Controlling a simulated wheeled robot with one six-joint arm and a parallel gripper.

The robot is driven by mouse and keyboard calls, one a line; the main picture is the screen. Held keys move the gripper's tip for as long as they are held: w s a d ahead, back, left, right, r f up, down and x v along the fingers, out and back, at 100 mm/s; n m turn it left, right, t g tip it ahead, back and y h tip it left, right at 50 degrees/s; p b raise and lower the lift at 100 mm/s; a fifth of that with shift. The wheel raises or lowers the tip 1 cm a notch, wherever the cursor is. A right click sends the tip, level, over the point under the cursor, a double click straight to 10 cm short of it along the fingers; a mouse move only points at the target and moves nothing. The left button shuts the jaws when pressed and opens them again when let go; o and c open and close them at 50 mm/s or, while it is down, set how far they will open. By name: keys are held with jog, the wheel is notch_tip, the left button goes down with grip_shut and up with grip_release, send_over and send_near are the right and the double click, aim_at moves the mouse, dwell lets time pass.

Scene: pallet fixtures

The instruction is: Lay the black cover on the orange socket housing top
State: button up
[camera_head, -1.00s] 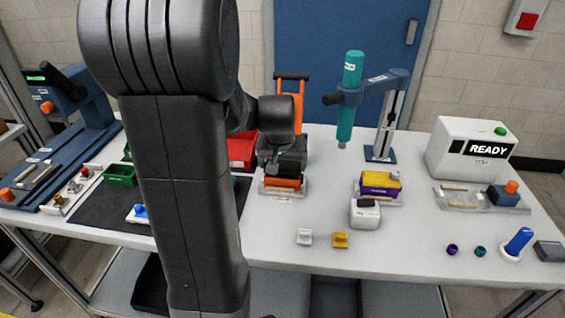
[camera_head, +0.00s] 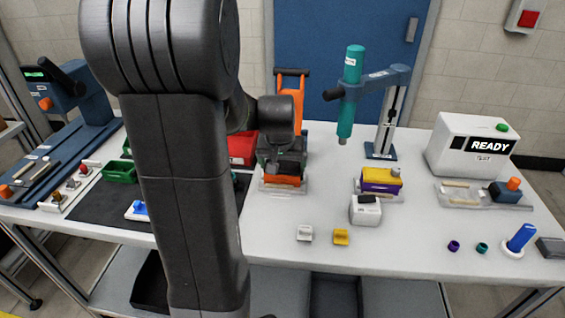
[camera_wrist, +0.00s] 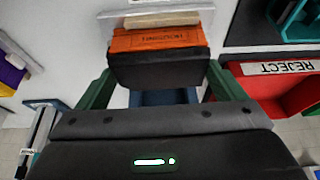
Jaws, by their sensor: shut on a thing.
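The black cover (camera_wrist: 158,70) is between the green fingers of my gripper (camera_wrist: 157,86) in the wrist view, and the gripper is shut on it. The orange socket housing (camera_wrist: 158,39), with a printed label, lies right beyond the cover. In the head view the orange housing (camera_head: 283,181) stands on a pale fixture on the table, with my gripper (camera_head: 283,163) over it. The dark cover appears just above its top. My arm and gripper hide part of both, and I cannot tell whether the cover touches the housing.
A red bin (camera_head: 242,150) stands close to the left of my gripper, marked REJECT in the wrist view. A purple and yellow block (camera_head: 381,181) and a white box (camera_head: 366,210) stand to the right. A teal tool (camera_head: 347,92) hangs on a stand behind.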

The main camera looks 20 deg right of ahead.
jog(key=o, duration=0.7)
jog(key=shift+r, duration=0.1)
jog(key=v, duration=1.3)
jog(key=shift+a+r, duration=0.2)
jog(key=shift+r, duration=0.1)
jog(key=shift+s, duration=0.1)
jog(key=x, duration=1.3)
jog(key=shift+d+f, duration=0.15)
jog(key=shift+f, duration=0.2)
